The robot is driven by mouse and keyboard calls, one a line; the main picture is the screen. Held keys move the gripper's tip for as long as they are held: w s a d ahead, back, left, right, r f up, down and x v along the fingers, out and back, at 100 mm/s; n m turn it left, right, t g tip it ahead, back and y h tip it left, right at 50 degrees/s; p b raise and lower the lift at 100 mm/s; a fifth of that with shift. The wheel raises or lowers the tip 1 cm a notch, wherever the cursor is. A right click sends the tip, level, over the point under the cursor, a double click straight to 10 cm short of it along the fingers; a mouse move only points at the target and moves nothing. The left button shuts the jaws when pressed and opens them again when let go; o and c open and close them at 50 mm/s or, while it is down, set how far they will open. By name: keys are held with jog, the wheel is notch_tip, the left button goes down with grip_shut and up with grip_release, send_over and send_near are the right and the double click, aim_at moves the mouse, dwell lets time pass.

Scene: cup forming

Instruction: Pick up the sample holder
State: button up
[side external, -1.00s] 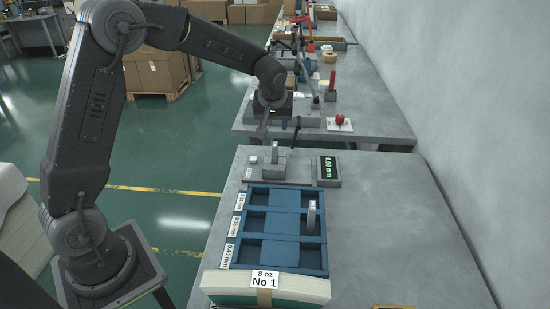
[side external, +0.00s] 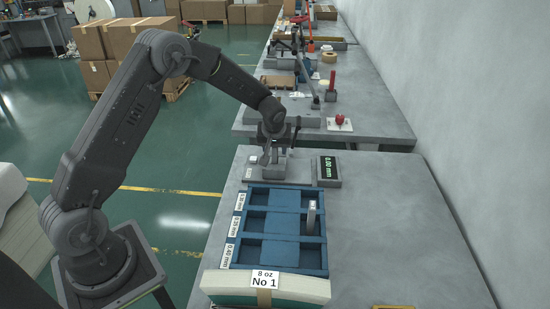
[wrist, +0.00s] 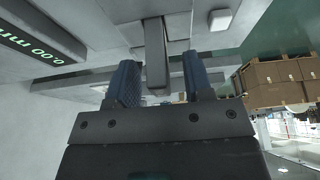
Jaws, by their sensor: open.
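A grey upright piece, which looks like the sample holder (wrist: 156,60), stands on the grey measuring stand (side external: 275,166). In the side view it is mostly hidden behind my gripper (side external: 272,145). In the wrist view my gripper (wrist: 161,82) is open. Its two blue-grey fingers point toward the upright piece, which shows in the gap between them. I see space between the piece and each finger, and I cannot tell how deep it sits between them.
A grey display (side external: 328,171) reading 0.00 mm stands right of the stand. A blue compartment tray (side external: 283,226) with another upright grey piece (side external: 312,217) lies nearer. A stack labelled "8 oz No 1" (side external: 264,287) is at the front. The table's right side is mostly clear.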

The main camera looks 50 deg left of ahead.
jog(key=shift+w+a+f, duration=0.2)
jog(key=shift+f, duration=0.4)
jog(key=shift+c, duration=0.5)
grip_shut()
